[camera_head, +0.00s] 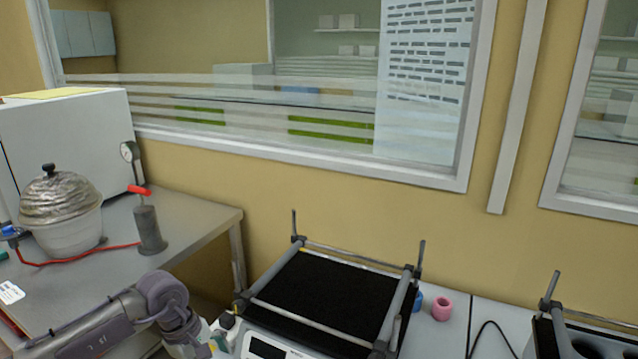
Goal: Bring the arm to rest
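My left arm (160,305) comes in from the lower left and bends down at a grey joint. It lies in front of the grey bench and left of the black-topped shaker. Its end runs to the bottom edge, and I cannot make out gripper fingers there. My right arm and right gripper are not in view. A small pale object with a dark top (227,322) shows right beside the end of my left arm; what it is and whether it touches the arm, I cannot tell.
The shaker (325,295) has raised rods and bars. Blue and pink rings (441,308) lie behind its right side. A second framed device (580,335) is at the lower right. The left bench (185,225) holds a metal-lidded pot (62,210), a gauge pump (149,228) and a white box (75,130).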

